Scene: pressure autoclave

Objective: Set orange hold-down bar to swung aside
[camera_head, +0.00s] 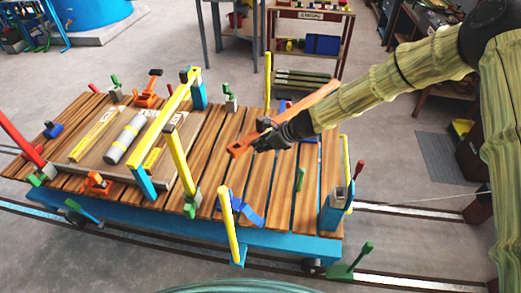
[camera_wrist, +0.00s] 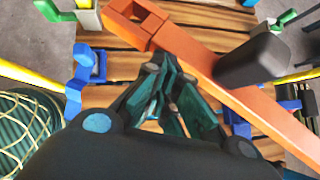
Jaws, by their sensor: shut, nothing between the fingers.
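The orange hold-down bar (camera_head: 315,97) runs diagonally over the right part of the slatted cart top. Its square, open-framed end (camera_head: 238,149) is at the lower left. My gripper (camera_head: 261,143) is shut and empty beside this end; from the head I cannot tell whether they touch. In the wrist view the orange bar (camera_wrist: 185,48) crosses from upper left to lower right, just beyond my shut fingers (camera_wrist: 158,68). A black knob (camera_wrist: 255,62) stands out by the bar, right of the fingertips. My arm hides part of the bar in the head view.
A yellow bar (camera_head: 177,108) spans a brown board (camera_head: 72,163) holding a grey cylinder (camera_head: 124,138). A yellow post (camera_head: 230,225), a blue post (camera_head: 332,212) and several small coloured clamps stand around the cart (camera_head: 290,240). Rails run along the floor. A shelf (camera_head: 310,30) stands behind.

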